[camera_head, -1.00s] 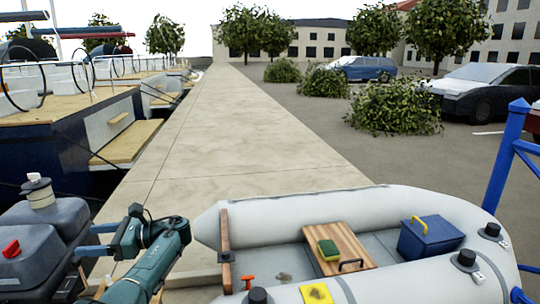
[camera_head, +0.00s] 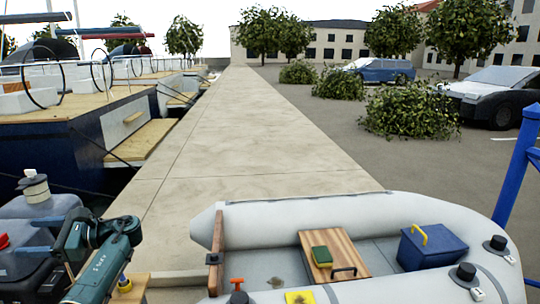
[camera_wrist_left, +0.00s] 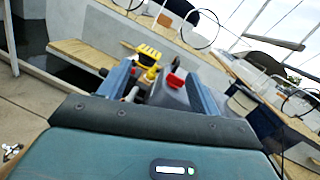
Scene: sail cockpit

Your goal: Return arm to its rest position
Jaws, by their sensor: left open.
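My left arm (camera_head: 100,262) comes in at the lower left of the head view, its teal links bent. My left gripper (camera_head: 45,222) points left toward a dark grey body with a pale cap, partly hidden by the arm. In the left wrist view my left gripper (camera_wrist_left: 158,88) has its two blue fingers wide apart. Grey and yellow items show beyond the fingers, and nothing is clearly held. My right gripper is in neither view.
A grey inflatable dinghy (camera_head: 340,212) fills the lower right, holding a wooden board (camera_head: 345,251), a green sponge (camera_head: 321,256) and a blue box (camera_head: 432,248). A blue post (camera_head: 514,175) stands right. Moored boats (camera_head: 60,150) line the left. The concrete quay (camera_head: 215,150) ahead is clear.

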